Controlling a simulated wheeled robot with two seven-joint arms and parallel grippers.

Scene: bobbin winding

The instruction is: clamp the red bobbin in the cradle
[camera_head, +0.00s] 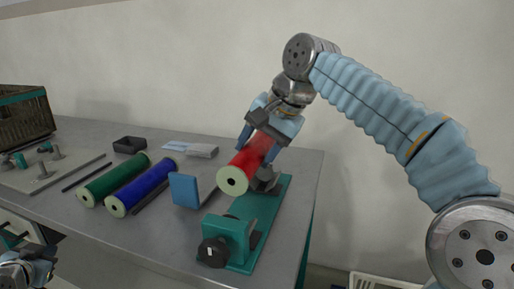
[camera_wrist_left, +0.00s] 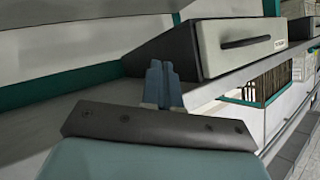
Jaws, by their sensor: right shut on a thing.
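The red bobbin (camera_head: 246,163) has a pale end with a dark hole facing me. My right gripper (camera_head: 268,130) is shut on it from above, near its far end. The bobbin is over the green cradle (camera_head: 262,213), apparently above its bed; its far end is close to a grey block (camera_head: 266,181), and I cannot tell whether they touch. The cradle's near end has a green block with a black knob (camera_head: 213,252). My left gripper (camera_head: 25,270) is low at the left, away from the cradle; in the left wrist view its fingers (camera_wrist_left: 162,85) are together and empty.
A green bobbin (camera_head: 113,179) and a blue bobbin (camera_head: 141,186) lie left on the grey table (camera_head: 165,236). A blue plate (camera_head: 184,190) stands beside the cradle. A black tray (camera_head: 129,145) lies behind. In the left wrist view, a grey drawer box (camera_wrist_left: 235,45) is ahead.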

